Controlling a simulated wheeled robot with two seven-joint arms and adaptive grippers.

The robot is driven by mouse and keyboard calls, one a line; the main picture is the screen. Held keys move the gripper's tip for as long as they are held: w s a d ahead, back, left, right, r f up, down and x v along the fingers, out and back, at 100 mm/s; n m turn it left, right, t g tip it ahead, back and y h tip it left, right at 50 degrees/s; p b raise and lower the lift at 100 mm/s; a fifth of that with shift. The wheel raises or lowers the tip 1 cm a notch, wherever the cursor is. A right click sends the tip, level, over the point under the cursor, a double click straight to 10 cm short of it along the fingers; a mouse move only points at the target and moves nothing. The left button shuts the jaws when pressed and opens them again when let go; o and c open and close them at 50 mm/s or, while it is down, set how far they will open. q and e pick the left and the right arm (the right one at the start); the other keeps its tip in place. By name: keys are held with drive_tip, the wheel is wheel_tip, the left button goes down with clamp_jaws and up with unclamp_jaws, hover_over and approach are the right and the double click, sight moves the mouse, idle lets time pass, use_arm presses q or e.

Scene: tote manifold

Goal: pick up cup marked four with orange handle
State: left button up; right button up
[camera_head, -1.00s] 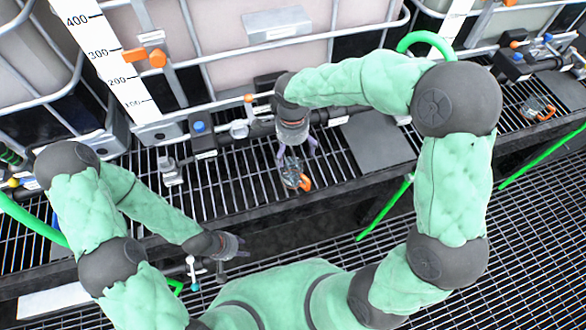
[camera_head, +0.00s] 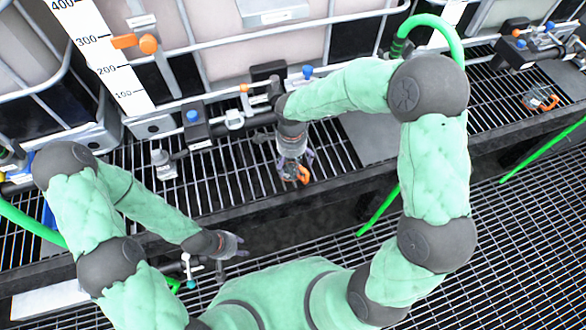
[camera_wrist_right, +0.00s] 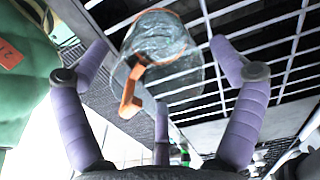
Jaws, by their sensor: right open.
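A clear cup with an orange handle (camera_head: 302,175) stands on the grated shelf near its front edge. In the right wrist view the cup (camera_wrist_right: 165,52) is see-through, with an orange rim and an orange handle (camera_wrist_right: 131,90); I cannot read a number on it. My right gripper (camera_head: 293,162) is directly above the cup in the head view. In the right wrist view its purple fingers (camera_wrist_right: 160,85) are spread around the cup, with gaps on both sides. My left gripper (camera_head: 235,246) is low in front of the shelf, away from the cup, and its fingers are too small to judge.
A second clear cup with an orange handle (camera_head: 541,98) stands on the shelf at the far right. Caged tanks with pipes and valves (camera_head: 196,124) line the back. A dark plate (camera_head: 365,138) lies right of the gripper. A green hose (camera_head: 440,32) loops behind my right arm.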

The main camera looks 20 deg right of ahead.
drive_tip(key=c, duration=1.2)
drive_tip(key=shift+r, duration=0.1)
